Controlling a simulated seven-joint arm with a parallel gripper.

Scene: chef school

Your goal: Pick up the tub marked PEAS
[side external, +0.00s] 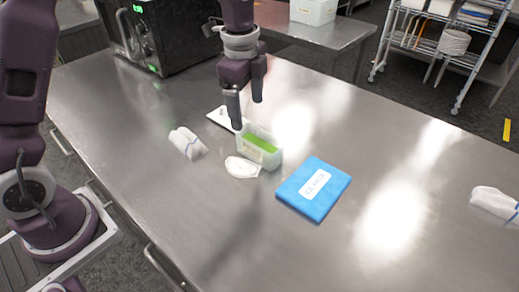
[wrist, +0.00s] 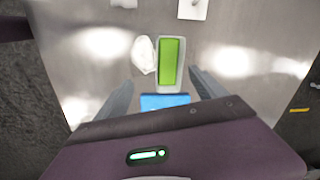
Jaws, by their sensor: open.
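A translucent tub (side external: 248,159) with bright green contents stands upright on the steel table. A pale label is on its side, but I cannot read its words. The tub also shows in the wrist view (wrist: 181,83), seen from above with its green contents open to view. My gripper (side external: 246,113) is open and empty, pointing down above and slightly behind the tub in the side view. In the wrist view my gripper (wrist: 162,80) has its two fingers spread wide, with the tub ahead between and beyond them. No finger visibly touches the tub.
A white oval item (side external: 243,168) lies close against the tub. A blue ice pack (side external: 327,181) lies to the right. A folded white cloth (side external: 187,143) is left, and a flat white item (side external: 220,117) is behind. A black oven (side external: 165,35) stands back left. The right side is mostly clear.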

